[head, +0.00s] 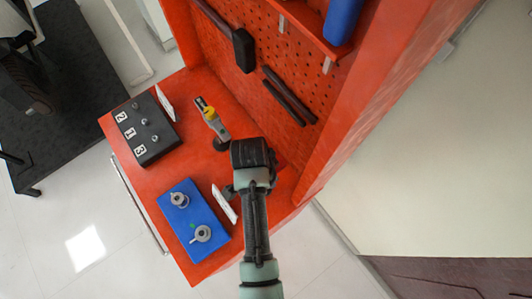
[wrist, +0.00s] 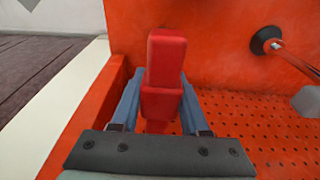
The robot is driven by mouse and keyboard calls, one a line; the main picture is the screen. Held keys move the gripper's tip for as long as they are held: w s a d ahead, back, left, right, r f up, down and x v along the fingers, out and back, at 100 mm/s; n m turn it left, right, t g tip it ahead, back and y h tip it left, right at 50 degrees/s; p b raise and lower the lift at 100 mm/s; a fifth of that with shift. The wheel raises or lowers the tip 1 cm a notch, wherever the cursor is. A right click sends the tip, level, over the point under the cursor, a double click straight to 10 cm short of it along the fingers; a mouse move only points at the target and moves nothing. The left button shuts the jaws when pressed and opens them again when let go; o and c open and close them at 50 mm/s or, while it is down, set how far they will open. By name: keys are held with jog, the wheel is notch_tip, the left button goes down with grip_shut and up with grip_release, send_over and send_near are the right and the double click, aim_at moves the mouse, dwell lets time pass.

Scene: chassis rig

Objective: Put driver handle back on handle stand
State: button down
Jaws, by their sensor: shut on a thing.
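My gripper (wrist: 165,100) is shut on a red, blocky thing (wrist: 165,62) that stands between its two blue-grey fingers; I take it to be the driver handle. In the head view my gripper (head: 250,155) is over the right part of the red bench, and its own dark body hides the held thing. I cannot tell for sure which fixture is the handle stand. A blue block (head: 207,217) with two round metal fittings lies at the front of the bench. A black block (head: 150,143) marked 2, 1, 3 carries small metal pieces.
A yellow and grey tool (head: 212,120) is just left of my gripper. White cards (head: 224,206) stand beside both blocks. A red pegboard (head: 268,62) with hanging black tools rises behind, and a blue cylinder (head: 342,20) is on its shelf. Bare bench shows between the blocks.

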jog(key=shift+c, duration=1.6)
grip_release()
